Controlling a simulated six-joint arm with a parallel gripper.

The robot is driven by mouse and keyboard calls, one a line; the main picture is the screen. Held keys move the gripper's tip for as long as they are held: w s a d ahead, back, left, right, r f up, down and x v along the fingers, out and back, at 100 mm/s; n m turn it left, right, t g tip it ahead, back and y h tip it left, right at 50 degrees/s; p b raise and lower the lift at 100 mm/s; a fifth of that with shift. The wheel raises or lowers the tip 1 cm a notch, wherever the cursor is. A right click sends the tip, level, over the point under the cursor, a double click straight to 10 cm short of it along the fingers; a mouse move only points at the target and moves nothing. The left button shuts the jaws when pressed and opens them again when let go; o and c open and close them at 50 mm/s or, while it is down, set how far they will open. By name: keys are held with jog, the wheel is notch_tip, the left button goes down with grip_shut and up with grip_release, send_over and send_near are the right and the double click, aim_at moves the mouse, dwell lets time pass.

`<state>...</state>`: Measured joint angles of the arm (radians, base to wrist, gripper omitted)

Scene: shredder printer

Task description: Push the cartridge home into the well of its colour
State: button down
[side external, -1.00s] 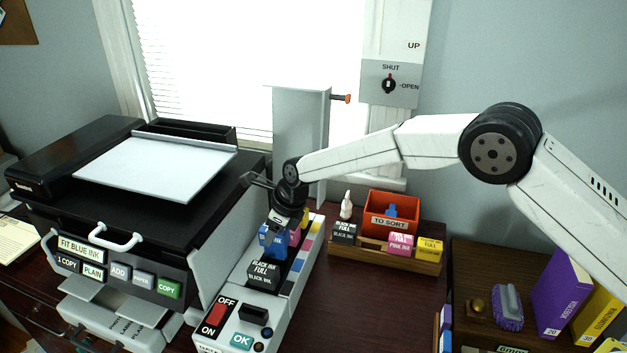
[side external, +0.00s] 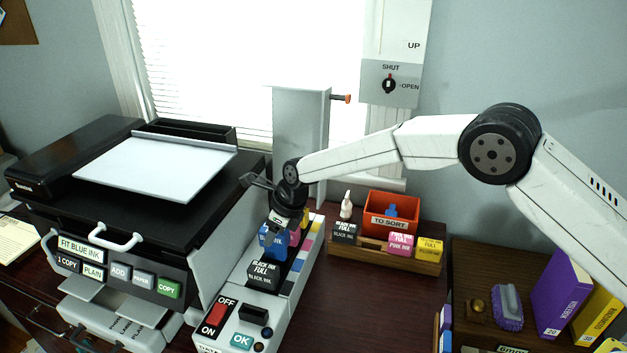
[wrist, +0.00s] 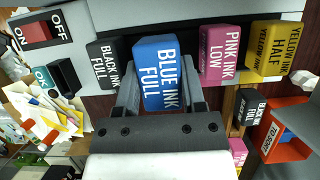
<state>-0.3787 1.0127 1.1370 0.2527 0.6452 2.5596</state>
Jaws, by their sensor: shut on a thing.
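The blue cartridge (wrist: 162,75), labelled "BLUE INK FULL", is between the two fingers of my gripper (wrist: 160,100) in the wrist view. In the side view my gripper (side external: 276,232) points down onto the blue cartridge (side external: 268,242) in the row of wells, shut on it. A black cartridge (wrist: 106,65) sits on one side of it, and a pink "LOW" cartridge (wrist: 222,52) and a yellow "HALF" cartridge (wrist: 273,50) sit on the other. The bottom of the blue cartridge and its well are hidden, so I cannot tell how deep it sits.
The ink unit (side external: 233,312) carries a red OFF/ON switch (side external: 216,314) and an OK button (side external: 241,341). The printer (side external: 130,220) stands to the left. To the right are a rack (side external: 385,252) of spare cartridges and an orange "TO SORT" bin (side external: 392,206).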

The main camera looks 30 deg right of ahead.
aim_at(287, 232)
jog(key=shift+f, duration=2.45)
jog(key=shift+c, duration=0.5)
grip_release()
jog(key=shift+v, duration=3.85)
jog(key=shift+d+r, duration=0.1)
jog(key=shift+d, duration=0.05)
